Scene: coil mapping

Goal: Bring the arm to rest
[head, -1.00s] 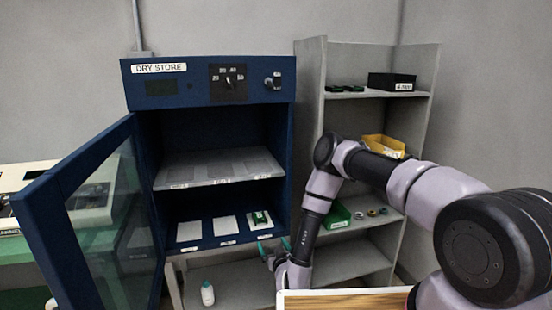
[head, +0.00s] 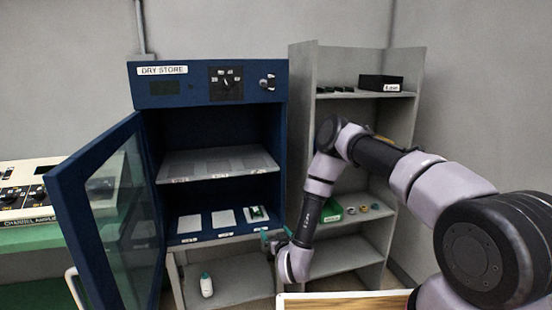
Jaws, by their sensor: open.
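My arm reaches in from the right of the head view. It is bent at a raised elbow, and its forearm hangs down to my gripper (head: 276,236). My gripper has teal fingertips and is open, with nothing seen between the fingers. It is in front of the lower right corner of the blue dry store cabinet (head: 207,88). A small green and white piece (head: 257,213) lies on the right pad of the cabinet's bottom level, just behind and above the gripper. I cannot tell if the fingers touch the cabinet edge.
The cabinet's glass door (head: 108,215) stands open to the left. A grey shelf unit (head: 302,130) on the right holds a black box (head: 381,83) and a green bin (head: 331,211). A white bottle (head: 206,285) stands below the cabinet. A wooden-topped board (head: 345,303) is at the front.

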